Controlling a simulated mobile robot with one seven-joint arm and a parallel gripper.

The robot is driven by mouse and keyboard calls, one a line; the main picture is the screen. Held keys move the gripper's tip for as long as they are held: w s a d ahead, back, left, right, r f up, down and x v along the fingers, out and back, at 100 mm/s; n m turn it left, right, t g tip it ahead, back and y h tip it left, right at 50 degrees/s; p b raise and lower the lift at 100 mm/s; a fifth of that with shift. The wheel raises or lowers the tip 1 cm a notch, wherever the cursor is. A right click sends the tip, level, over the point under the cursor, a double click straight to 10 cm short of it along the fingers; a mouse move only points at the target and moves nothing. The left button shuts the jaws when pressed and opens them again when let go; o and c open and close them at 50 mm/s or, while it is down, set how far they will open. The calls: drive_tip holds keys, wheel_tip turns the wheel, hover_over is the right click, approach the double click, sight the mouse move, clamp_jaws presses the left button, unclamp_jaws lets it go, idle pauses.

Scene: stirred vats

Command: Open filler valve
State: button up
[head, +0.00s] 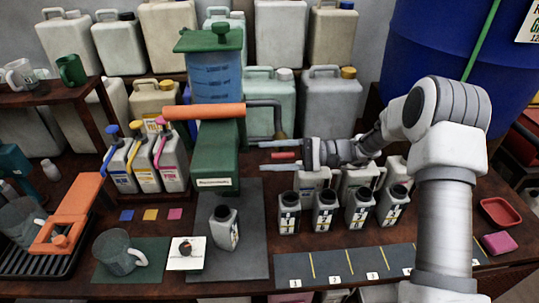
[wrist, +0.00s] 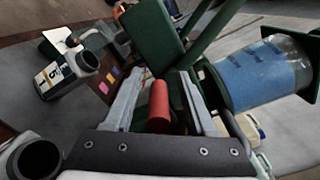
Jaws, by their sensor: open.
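The filler is a green machine (head: 215,160) with a clear tank of blue liquid (head: 213,75) on top, an orange bar (head: 204,111) across it and a dark bent spout (head: 270,104). In the wrist view the blue tank (wrist: 255,78) is at the right. My gripper (head: 262,156) is open just right of the green body. A red cylindrical handle (wrist: 158,105), seemingly the valve's, lies between its fingers; it also shows in the head view (head: 285,155). I cannot tell whether the fingers touch it. How it joins the filler is not clear.
An open grey bottle (head: 224,228) stands on the dark mat before the filler. Several bottles (head: 325,212) stand in a row below my arm. Three coloured ink jugs (head: 145,165) are left of the filler. Large canisters (head: 331,105) crowd the back.

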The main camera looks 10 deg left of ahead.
drive_tip(key=shift+a, duration=0.2)
drive_tip(key=shift+c, duration=0.2)
clamp_jaws()
